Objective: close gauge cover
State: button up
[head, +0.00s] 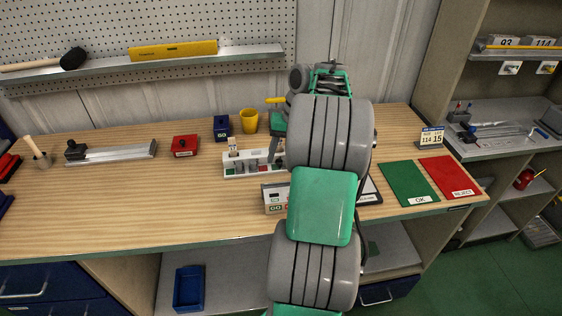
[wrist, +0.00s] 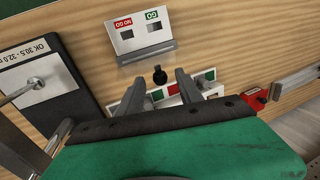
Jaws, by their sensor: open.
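A white panel marked NO GO and GO (wrist: 140,30), with two dark windows, has a grey strip along its lower edge in the wrist view. In the head view a grey-and-white box with small labels (head: 275,199) is partly hidden behind my arm; I cannot tell which part is the gauge cover or how far it stands open. My gripper (wrist: 160,76) is open, with its fingers apart over the bench. A black knob (wrist: 159,76) shows between the fingertips; I cannot tell whether it touches them.
A white rack with coloured squares (head: 233,170) lies left of my arm, partly behind my fingers in the wrist view. A red box (head: 185,146), blue box (head: 222,126) and yellow cup (head: 249,121) stand behind. Green OK (head: 409,183) and red REJECT (head: 449,176) mats lie right.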

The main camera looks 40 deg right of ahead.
jog(key=shift+f, duration=0.25)
jog(key=shift+c, duration=0.3)
grip_shut()
dwell(1.0)
